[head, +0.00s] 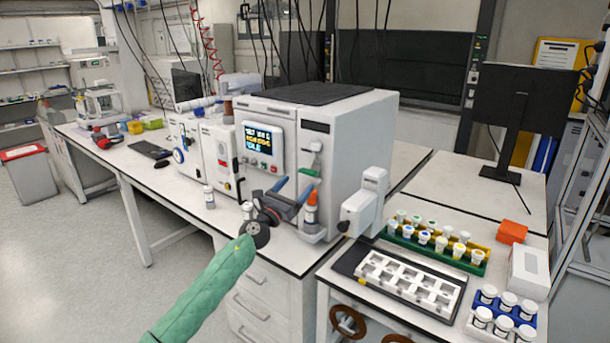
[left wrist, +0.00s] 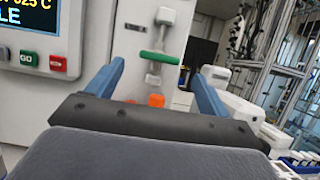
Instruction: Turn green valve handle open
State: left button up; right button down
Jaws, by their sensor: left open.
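The green valve handle (head: 309,172) is a short bar on the front right of the white reactor (head: 345,140). In the left wrist view the green handle (left wrist: 159,57) lies nearly level across a light grey valve body (left wrist: 156,75). My left gripper (head: 293,187) is open and empty in front of the reactor. Its blue fingers (left wrist: 158,71) stand to the left and right of the handle in the wrist view, apart from it. An orange-capped part (head: 311,198) is below the valve and shows between the fingers (left wrist: 156,100). My right gripper is not in view.
The reactor has a lit screen (head: 258,141) with green and red buttons. A white device (head: 362,205) stands to its right. A green rack of vials (head: 435,240) and a white tray (head: 410,283) are on the right bench. A small bottle (head: 209,197) stands left.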

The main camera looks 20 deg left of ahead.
aim_at(309, 172)
pick_arm(q)
jog(key=shift+p+x, duration=0.6)
jog(key=shift+x, duration=2.35)
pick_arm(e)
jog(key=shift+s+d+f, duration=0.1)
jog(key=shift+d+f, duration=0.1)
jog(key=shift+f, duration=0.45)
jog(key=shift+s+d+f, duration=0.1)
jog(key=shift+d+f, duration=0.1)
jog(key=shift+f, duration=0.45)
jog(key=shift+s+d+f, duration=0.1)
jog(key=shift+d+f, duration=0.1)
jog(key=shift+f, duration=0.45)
pick_arm(q)
jog(key=c, duration=1)
